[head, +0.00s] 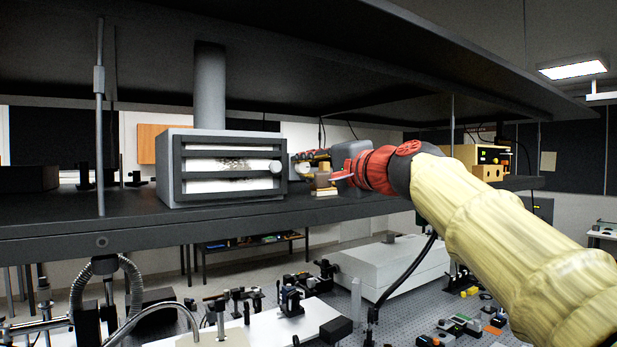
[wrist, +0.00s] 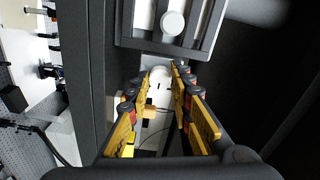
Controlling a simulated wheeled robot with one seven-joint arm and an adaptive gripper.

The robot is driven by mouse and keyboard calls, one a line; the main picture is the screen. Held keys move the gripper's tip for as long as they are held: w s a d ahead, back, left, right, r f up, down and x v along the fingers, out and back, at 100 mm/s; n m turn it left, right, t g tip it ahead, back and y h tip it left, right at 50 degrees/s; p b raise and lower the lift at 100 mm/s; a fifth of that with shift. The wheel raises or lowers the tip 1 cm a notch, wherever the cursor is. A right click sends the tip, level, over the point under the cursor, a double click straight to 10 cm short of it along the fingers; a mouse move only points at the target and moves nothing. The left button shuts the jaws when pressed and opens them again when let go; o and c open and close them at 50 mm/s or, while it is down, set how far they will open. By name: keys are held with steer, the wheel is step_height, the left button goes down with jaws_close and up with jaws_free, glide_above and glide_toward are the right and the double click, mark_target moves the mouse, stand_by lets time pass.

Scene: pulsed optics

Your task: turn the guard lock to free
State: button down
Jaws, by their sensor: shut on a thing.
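A grey box with a barred guard (head: 231,168) stands on the shelf, with pale panels behind its bars. A round silver knob (head: 275,166) sits at the right of its front; a round knob (wrist: 173,23) also shows on the bars in the wrist view. My gripper (head: 303,160) is just right of the box.
A small brass-coloured block (head: 322,181) stands on the shelf (head: 130,222) just below my gripper. A beige instrument (head: 482,157) stands further right. An upper shelf (head: 300,75) hangs close above. Optics crowd the table below.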

steer(key=shift+f+n, duration=0.1)
steer(key=shift+n, duration=0.3)
steer(key=c, duration=1.6)
jaws_free()
steer(key=v, duration=1.2)
